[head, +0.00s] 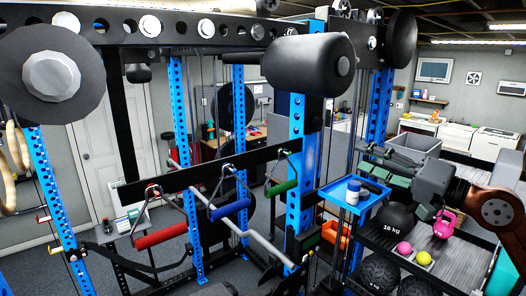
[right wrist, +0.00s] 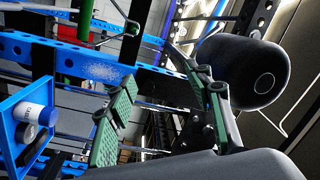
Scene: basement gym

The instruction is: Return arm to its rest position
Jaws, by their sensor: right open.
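My right arm (head: 497,211) comes in from the right edge in the head view, stretched out over the dumbbell and ball rack. Its gripper (head: 374,161) is near the blue upright, above and beside the small blue tray. In the right wrist view the two green-padded fingers of the right gripper (right wrist: 160,85) stand apart with nothing held between them. My left arm and left gripper are in neither view.
A blue tray (head: 337,202) holds a white bottle (head: 353,193) and a dark object. A blue rack upright (head: 303,160) and a black roller pad (head: 308,63) stand close by. Below are a 16 kg ball (head: 392,222) and a pink kettlebell (head: 446,224).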

